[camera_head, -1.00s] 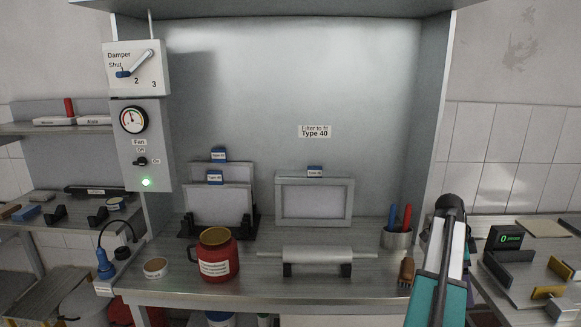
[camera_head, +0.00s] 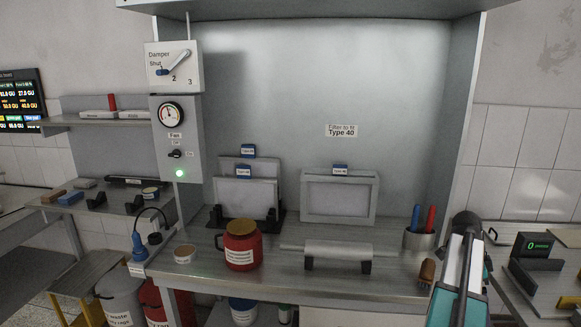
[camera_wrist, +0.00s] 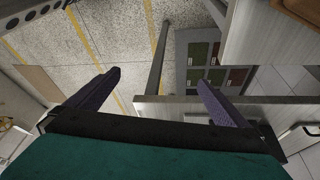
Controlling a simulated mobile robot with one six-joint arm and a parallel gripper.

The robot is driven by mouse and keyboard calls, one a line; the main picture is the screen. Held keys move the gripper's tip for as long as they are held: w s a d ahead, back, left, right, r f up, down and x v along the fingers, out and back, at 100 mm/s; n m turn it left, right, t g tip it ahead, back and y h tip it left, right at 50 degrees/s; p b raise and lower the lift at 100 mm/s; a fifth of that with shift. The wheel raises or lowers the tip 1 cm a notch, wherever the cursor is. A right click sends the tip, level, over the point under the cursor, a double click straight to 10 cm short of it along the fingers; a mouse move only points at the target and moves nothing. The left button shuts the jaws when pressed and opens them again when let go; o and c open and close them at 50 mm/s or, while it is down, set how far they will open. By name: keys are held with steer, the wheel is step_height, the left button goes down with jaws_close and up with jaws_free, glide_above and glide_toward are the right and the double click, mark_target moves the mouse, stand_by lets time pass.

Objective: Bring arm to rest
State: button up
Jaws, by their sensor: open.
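My arm, teal with pale and black parts, rises at the lower right of the head view, in front of the right end of the bench. The gripper's fingers cannot be made out there. In the wrist view my gripper (camera_wrist: 155,95) is open, its two dark purple fingers wide apart with nothing between them. Beyond the fingers are the speckled floor (camera_wrist: 115,35) with yellow lines and the edge of a pale counter (camera_wrist: 190,103).
The hooded bench holds a red jar (camera_head: 243,250), a roller on a stand (camera_head: 338,252), a framed filter (camera_head: 340,197) and a pen cup (camera_head: 419,239). A scale display (camera_head: 533,246) stands right of my arm. The wrist view shows a compartmented tray (camera_wrist: 208,65).

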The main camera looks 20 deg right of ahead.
steer(key=w+a+f+n+y, duration=0.1)
steer(key=w+a+f+n, duration=0.35)
steer(key=a+f, duration=0.3)
steer(key=w+a+f+n, duration=0.3)
steer(key=w+a+f, duration=0.3)
steer(key=a+f, duration=0.15)
steer(key=w+a+f+n, duration=0.3)
steer(key=a+f+n, duration=0.3)
steer(key=a+f, duration=0.85)
steer(key=s+a+f+n+y, duration=0.1)
steer(key=s+a+f+n, duration=0.2)
steer(key=a, duration=0.6)
steer(key=s+a+f+n, duration=0.1)
steer(key=a+f+n, duration=0.2)
steer(key=a+f, duration=0.35)
steer(key=s+a+f+n+g, duration=0.1)
steer(key=s+a+f+n, duration=0.2)
steer(key=s+a, duration=0.3)
steer(key=s+a+f+n+g, duration=0.1)
steer(key=s+a+f+n, duration=0.3)
steer(key=s+a, duration=0.3)
steer(key=a+n, duration=0.1)
steer(key=a, duration=0.2)
steer(key=shift+s+a, duration=0.15)
steer(key=shift+s, duration=0.1)
steer(key=shift+w, duration=0.1)
